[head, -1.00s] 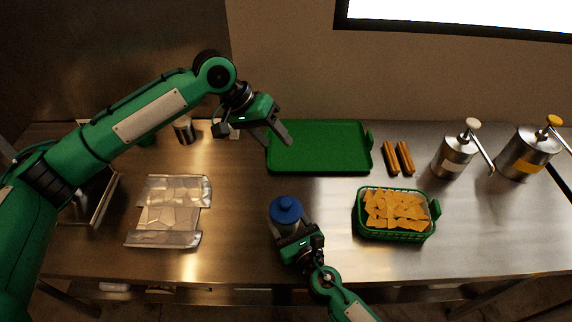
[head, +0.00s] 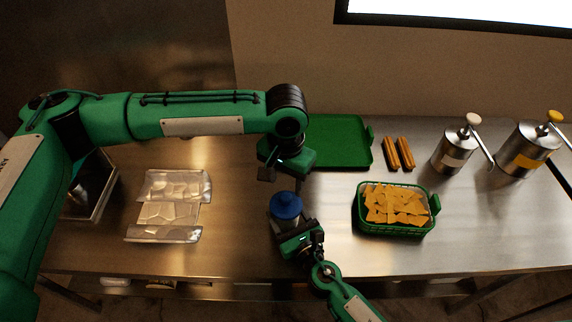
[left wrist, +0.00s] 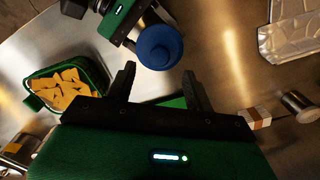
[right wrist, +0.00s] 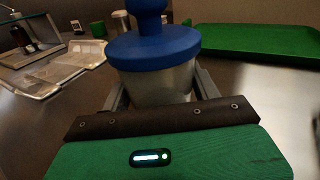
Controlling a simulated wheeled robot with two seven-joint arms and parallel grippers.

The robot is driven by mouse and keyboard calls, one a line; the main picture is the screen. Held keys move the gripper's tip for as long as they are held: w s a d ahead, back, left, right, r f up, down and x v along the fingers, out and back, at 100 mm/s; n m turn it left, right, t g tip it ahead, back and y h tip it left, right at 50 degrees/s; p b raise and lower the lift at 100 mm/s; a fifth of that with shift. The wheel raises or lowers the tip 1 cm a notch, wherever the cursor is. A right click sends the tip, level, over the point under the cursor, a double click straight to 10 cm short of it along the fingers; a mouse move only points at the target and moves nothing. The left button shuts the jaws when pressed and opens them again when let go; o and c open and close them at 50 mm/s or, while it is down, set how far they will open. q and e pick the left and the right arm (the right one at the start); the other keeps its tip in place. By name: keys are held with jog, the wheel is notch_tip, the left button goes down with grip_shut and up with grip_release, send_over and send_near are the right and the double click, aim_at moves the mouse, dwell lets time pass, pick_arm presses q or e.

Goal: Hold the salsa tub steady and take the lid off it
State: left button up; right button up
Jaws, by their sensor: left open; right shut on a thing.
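The salsa tub (right wrist: 160,88) is a grey metal cylinder standing on the steel counter. Its blue lid (head: 286,205) with a raised knob sits on top, and the lid also shows in the left wrist view (left wrist: 160,47). My right gripper (head: 287,228) is shut on the tub's body from the near side, below the lid; in the right wrist view its fingers flank the tub. My left gripper (left wrist: 160,80) is open and empty. It is above and just behind the tub, its fingers pointing down toward the lid but apart from it.
A green tray (head: 340,142) lies behind, partly hidden by my left arm. A green basket of chips (head: 395,228) stands to the right. Two churros (head: 398,153) and two pump dispensers (head: 455,150) are at the back right.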

aim_at(286, 196)
pick_arm(q)
notch_tip(286, 196, down, 6)
jog(key=shift+f, duration=0.1)
dwell(0.4)
jog(key=c, duration=1.1)
